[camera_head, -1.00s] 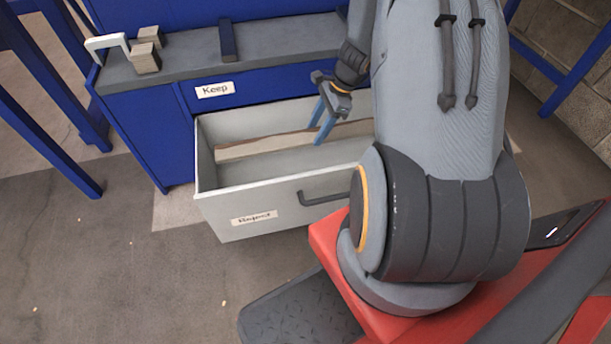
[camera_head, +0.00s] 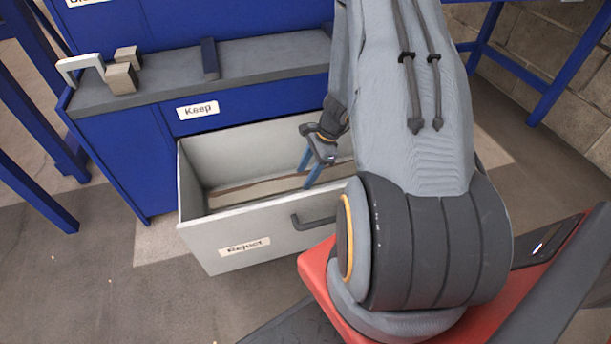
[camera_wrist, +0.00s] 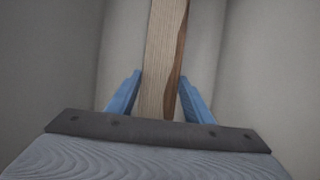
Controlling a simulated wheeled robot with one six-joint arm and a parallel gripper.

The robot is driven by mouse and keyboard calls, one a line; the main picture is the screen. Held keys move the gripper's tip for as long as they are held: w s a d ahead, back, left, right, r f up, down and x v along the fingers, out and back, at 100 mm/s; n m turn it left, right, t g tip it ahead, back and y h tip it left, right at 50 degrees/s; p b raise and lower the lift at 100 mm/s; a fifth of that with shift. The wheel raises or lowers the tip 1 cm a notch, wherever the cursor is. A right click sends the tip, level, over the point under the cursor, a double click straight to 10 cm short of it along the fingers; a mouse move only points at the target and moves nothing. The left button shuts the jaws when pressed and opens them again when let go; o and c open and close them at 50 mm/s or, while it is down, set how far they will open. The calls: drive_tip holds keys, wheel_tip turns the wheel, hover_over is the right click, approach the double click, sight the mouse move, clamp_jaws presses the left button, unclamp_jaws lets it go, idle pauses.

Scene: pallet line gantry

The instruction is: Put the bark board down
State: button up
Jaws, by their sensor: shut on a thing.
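The bark board (camera_head: 262,187) is a long, pale wooden strip with a dark brown bark edge. It lies lengthwise inside the open drawer labelled Reject (camera_head: 205,228), low between its walls. My gripper (camera_head: 307,174) reaches down into the drawer, its blue fingers at the board. In the wrist view the board (camera_wrist: 163,60) runs up from between the two blue fingers, bark edge on the right. My gripper (camera_wrist: 160,98) is shut on it. The board's right end is hidden behind my arm in the head view. Whether its underside touches the drawer floor cannot be told.
The blue cabinet has a drawer front labelled Keep (camera_head: 198,110) above the open drawer. Its grey top (camera_head: 165,80) holds two small wooden blocks (camera_head: 122,77), a white bracket (camera_head: 80,65) and a dark blue bar (camera_head: 209,59). Blue frame legs stand left and right.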

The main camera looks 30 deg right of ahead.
drive_tip(key=shift+f, duration=0.65)
drive_tip(key=o, duration=1.3)
drive_tip(key=shift+r, duration=0.55)
drive_tip(key=p+v, duration=0.4)
drive_tip(key=v, duration=0.8)
drive_tip(key=shift+r, duration=0.1)
